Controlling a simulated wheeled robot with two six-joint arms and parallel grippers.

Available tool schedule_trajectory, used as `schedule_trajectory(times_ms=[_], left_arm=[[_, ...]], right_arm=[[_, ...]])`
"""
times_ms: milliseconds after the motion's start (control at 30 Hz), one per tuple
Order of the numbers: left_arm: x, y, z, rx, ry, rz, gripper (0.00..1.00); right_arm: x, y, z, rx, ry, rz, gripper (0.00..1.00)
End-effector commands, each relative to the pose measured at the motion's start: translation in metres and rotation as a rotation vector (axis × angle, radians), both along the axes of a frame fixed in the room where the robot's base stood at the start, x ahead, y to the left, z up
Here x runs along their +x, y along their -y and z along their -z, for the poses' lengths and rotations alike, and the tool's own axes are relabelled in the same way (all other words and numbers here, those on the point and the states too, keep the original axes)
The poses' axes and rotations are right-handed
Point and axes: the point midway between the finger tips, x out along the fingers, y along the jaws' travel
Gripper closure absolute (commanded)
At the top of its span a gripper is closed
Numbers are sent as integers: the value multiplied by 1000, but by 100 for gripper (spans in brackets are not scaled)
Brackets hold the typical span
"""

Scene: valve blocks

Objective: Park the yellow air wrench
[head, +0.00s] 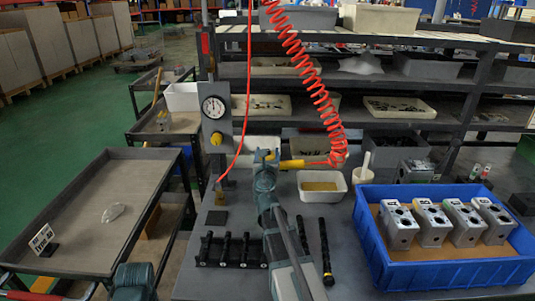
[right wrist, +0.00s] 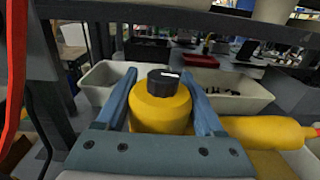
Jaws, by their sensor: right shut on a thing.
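The yellow air wrench (head: 292,164) is held above the grey bench, with its handle pointing right in the head view. A coiled red hose (head: 325,100) runs up from its right end. My right gripper (head: 266,157) is shut on the wrench. In the right wrist view the yellow body (right wrist: 160,108) with a black round cap sits between my two blue-grey fingers, and a yellow handle (right wrist: 265,131) extends right. My left gripper is not clearly visible; a teal part of my left arm shows at the lower left of the head view.
A post with a gauge (head: 214,107) stands left of the wrench. A white tray (head: 321,188) is just right. A blue crate (head: 450,275) holds several valve blocks (head: 433,222). A black rack (head: 231,250) and black bars lie in front. A small dark pad (head: 216,218) has bare bench around it.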

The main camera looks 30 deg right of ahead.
Motion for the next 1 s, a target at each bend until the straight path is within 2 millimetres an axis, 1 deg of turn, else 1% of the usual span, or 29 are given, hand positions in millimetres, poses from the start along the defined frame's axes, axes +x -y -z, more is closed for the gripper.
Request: schedule_trajectory(times_ms=[367,400,533,567,833,1000], left_arm=[[0,0,2,0,0,0,15],[0,0,2,0,0,0,15],[0,0,2,0,0,0,15],[0,0,2,0,0,0,15],[0,0,2,0,0,0,15],[0,0,2,0,0,0,15]], right_arm=[[0,0,2,-2,-1,0,100],[0,0,2,-2,-1,0,25],[0,0,2,-2,-1,0,2],[0,0,2,-1,-1,0,0],[-1,0,2,1,1,0,0],[-8,-6,2,1,1,-1,0]])
